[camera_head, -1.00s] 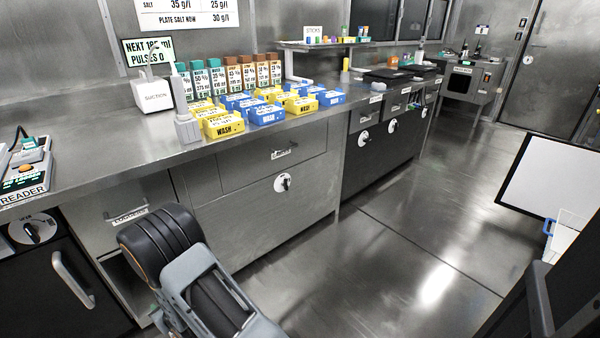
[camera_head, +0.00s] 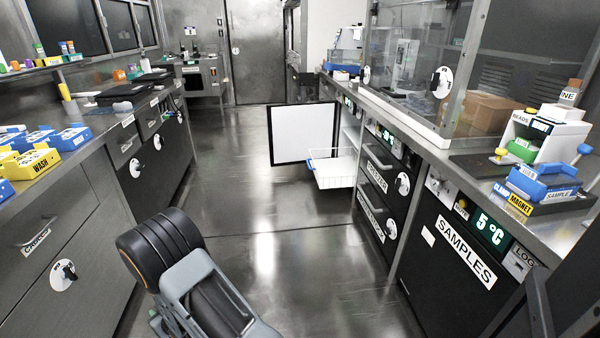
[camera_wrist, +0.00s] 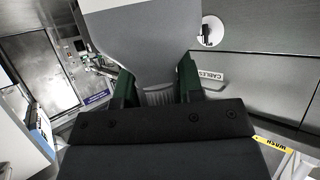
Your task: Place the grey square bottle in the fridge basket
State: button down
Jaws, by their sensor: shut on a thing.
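The grey bottle (camera_wrist: 140,50) fills the top middle of the wrist view, grey with a paler band at the upper edge. My gripper (camera_wrist: 157,88) is shut on it, with one dark green finger at each side of its narrower ribbed part. In the head view my arm shows at the lower left, but the gripper and bottle cannot be made out. The white wire fridge basket (camera_head: 335,174) sticks out into the aisle from the right-hand counter, well ahead of me. No contents show in it. The fridge door (camera_head: 303,133) stands open behind it.
The aisle floor (camera_head: 265,250) is clear between the counters. On the right are the dark samples unit (camera_head: 455,275) and the freezer drawers (camera_head: 378,190). On the left are drawers with round white latches (camera_head: 65,275) and yellow and blue wash trays (camera_head: 32,162).

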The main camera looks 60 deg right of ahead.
aim_at(329, 174)
jog(key=z, duration=2)
jog(key=i, duration=3.5)
